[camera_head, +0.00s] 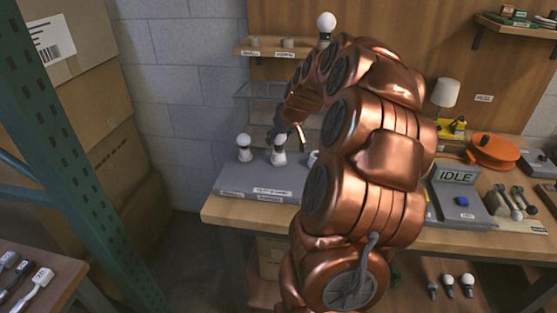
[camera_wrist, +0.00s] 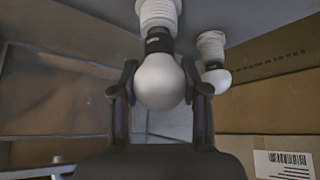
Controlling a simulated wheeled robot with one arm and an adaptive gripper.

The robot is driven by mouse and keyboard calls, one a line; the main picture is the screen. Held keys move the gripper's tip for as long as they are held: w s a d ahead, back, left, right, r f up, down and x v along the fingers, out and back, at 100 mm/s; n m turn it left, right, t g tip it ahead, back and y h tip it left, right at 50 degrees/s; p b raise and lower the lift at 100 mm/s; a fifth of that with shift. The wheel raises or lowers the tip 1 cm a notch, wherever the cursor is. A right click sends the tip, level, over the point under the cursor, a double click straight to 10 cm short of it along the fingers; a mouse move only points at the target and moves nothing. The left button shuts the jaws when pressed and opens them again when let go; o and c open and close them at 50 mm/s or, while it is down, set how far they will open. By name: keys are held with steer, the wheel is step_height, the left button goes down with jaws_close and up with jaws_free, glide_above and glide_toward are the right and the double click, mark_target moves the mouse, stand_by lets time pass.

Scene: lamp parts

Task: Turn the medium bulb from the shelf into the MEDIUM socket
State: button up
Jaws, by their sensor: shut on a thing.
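A white round bulb (camera_wrist: 160,85) sits between the two dark fingers of my gripper (camera_wrist: 161,92), which is shut on it. The bulb's dark neck meets a ribbed white socket (camera_wrist: 158,12) in the wrist view. How deep it is seated cannot be told. In the head view my gripper (camera_head: 285,134) is over the middle socket (camera_head: 279,158) of the grey base (camera_head: 230,182), and largely hides the bulb. A second bulb (camera_head: 244,141) stands upright in the left socket (camera_head: 245,156); it also shows in the wrist view (camera_wrist: 217,79). A third socket (camera_head: 313,158) is partly hidden by my arm.
The wall shelf (camera_head: 262,48) holds two small holders and a larger white bulb (camera_head: 326,21). A grey box (camera_head: 457,200) showing "IDLE", an orange reel (camera_head: 495,150) and a small lamp (camera_head: 446,93) stand on the bench at right. A green post (camera_head: 85,180) stands at left.

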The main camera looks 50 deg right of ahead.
steer(key=shift+f, duration=0.2)
stand_by(0.4)
steer(key=shift+s+m+h, duration=0.1)
steer(key=shift+m+h, duration=0.2)
steer(key=shift+m, duration=0.3)
steer(key=shift+m+g+h+p, duration=0.4)
steer(key=shift+m+h, duration=0.1)
steer(key=shift+m, duration=0.5)
steer(key=shift+m+g+h+p, duration=0.55)
steer(key=shift+m+h, duration=0.35)
steer(key=shift+m, duration=1)
steer(key=shift+r+m+g+h, duration=0.15)
steer(key=shift+m+g+h, duration=0.25)
steer(key=shift+m+g, duration=0.65)
steer(key=shift+m+g+h+p, duration=0.45)
steer(key=shift+m+g, duration=0.25)
steer(key=shift+m, duration=1.65)
